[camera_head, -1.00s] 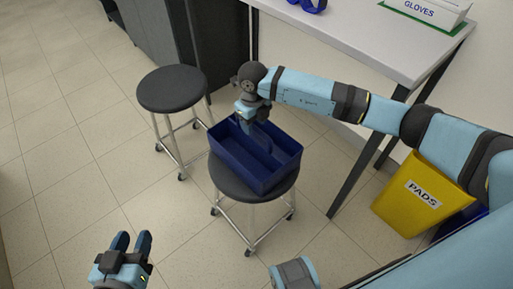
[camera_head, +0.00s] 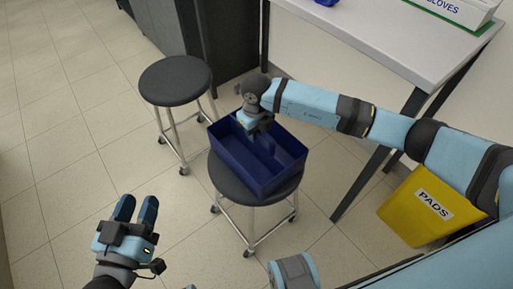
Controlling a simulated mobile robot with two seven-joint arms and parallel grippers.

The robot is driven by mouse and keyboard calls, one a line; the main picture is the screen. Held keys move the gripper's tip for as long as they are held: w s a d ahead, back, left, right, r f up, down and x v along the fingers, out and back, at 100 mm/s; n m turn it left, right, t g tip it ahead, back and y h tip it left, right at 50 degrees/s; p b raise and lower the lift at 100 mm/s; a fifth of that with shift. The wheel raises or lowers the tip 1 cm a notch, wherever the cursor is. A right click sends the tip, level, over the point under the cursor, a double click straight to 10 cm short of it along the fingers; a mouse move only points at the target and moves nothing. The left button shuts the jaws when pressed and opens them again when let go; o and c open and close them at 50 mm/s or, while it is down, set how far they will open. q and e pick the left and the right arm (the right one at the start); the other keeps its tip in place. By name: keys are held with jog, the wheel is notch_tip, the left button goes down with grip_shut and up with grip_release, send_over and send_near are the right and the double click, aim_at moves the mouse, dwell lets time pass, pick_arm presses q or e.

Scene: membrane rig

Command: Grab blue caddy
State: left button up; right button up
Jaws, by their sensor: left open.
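The blue caddy (camera_head: 240,164) sits on the seat of a black round stool (camera_head: 228,186) in the middle of the head view. It is an open box with a divider along its middle. My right gripper (camera_head: 256,138) points down at the caddy's far part, over the divider. Its fingertips are hidden or too small to make out, so I cannot tell whether they grip the caddy. My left gripper (camera_head: 136,208) is open and empty at the lower left, above the floor and apart from the caddy.
A second black stool (camera_head: 175,80) stands behind and left of the caddy. A white table (camera_head: 400,45) with a gloves box (camera_head: 452,8) is at the upper right. A yellow PADS bin (camera_head: 425,205) is at the right. The floor at the left is clear.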

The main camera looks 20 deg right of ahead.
grip_shut()
jog(key=shift+r, duration=0.1)
dwell(1.0)
